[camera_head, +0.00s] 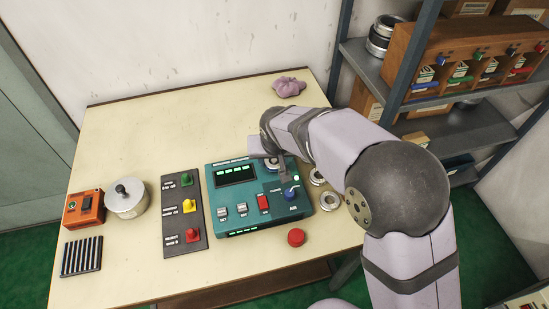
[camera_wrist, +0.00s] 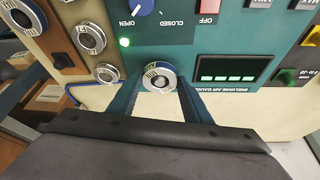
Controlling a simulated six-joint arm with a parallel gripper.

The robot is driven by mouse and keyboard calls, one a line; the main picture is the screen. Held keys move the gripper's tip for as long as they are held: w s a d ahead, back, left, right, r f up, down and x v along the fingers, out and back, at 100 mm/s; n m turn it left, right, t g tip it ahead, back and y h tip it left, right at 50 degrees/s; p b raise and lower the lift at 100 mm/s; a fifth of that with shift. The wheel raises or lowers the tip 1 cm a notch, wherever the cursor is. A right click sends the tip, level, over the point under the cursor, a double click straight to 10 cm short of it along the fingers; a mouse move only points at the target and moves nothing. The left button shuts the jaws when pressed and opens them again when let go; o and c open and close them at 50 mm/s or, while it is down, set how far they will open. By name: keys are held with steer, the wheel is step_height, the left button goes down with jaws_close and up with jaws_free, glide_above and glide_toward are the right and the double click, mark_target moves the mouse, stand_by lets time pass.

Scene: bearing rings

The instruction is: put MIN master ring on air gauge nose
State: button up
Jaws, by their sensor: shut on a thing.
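My gripper (camera_head: 271,158) is at the back right part of the teal air gauge (camera_head: 222,202). The ring also shows in the head view (camera_head: 270,167), partly hidden by the gripper. It is over the gauge's edge area. The gauge nose is not clearly seen, and I cannot tell whether the ring is around it or above it.
Other steel rings (camera_wrist: 88,38) lie beside the gauge, also in the head view (camera_head: 329,201). A blue lever knob (camera_head: 290,192) stands close to the gripper. A red button (camera_head: 296,237), coloured-knob panel (camera_head: 184,212) and lidded pot (camera_head: 126,198) share the table.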

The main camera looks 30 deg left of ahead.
stand_by(0.4)
steer(key=o, duration=1.3)
steer(key=shift+f, duration=0.1)
steer(key=shift+r+p, duration=2.8)
steer(key=shift+r, duration=1.05)
